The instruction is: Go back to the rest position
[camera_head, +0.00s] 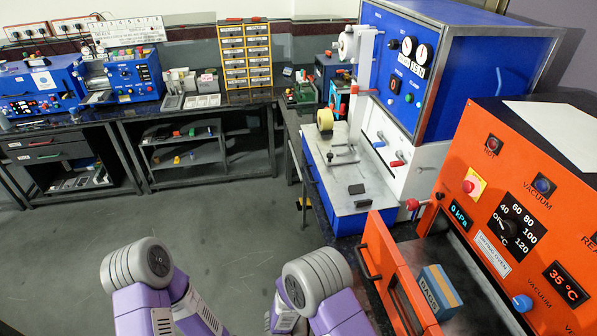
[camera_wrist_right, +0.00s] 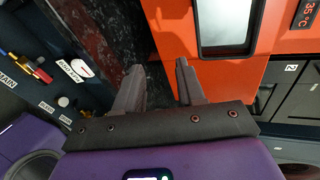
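My right gripper (camera_wrist_right: 157,80) shows in the right wrist view. Its two grey fingers are apart, with nothing between them. The fingers point toward a dark speckled strip and the orange oven front. In the head view my two purple arms come up from the bottom edge with their elbows bent. Neither gripper can be made out clearly there. My left gripper is not in view.
The orange drying oven (camera_head: 505,190) stands at the right with its door (camera_head: 400,275) open; a box marked BAGS (camera_head: 440,290) is at the opening. A blue machine (camera_head: 460,70) stands behind. A back bench holds blue devices (camera_head: 120,75). The grey floor (camera_head: 215,220) is clear.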

